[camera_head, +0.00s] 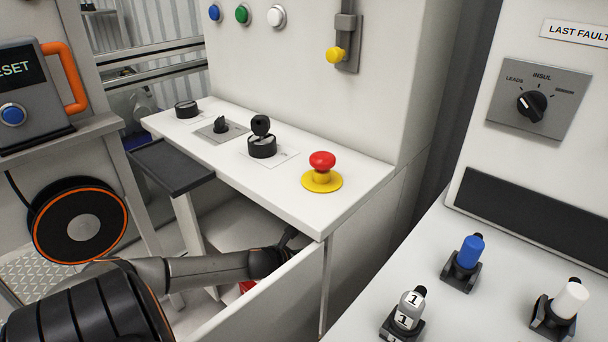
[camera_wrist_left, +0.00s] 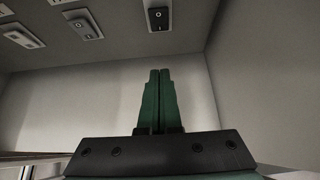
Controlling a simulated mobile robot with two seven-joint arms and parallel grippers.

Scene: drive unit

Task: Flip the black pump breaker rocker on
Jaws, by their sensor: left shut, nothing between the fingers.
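In the left wrist view several rocker switches sit on a pale panel at the top. One has a dark rocker (camera_wrist_left: 158,16) on a grey plate near the top middle; I cannot read a label that names it the pump breaker. My left gripper (camera_wrist_left: 160,75) has its green fingers closed together, empty, below that rocker in the picture and apart from it. In the head view my left arm reaches in under the console, and the gripper (camera_head: 288,237) is partly hidden beside the console's front edge. The switches are hidden in the head view. My right gripper is not in view.
The white console (camera_head: 225,155) carries a red emergency button (camera_head: 322,161) and a black joystick (camera_head: 262,137). A white panel edge (camera_head: 275,285) runs beside my left arm. Other grey switches (camera_wrist_left: 82,24) sit left of the dark rocker. A side wall (camera_wrist_left: 265,75) stands at right.

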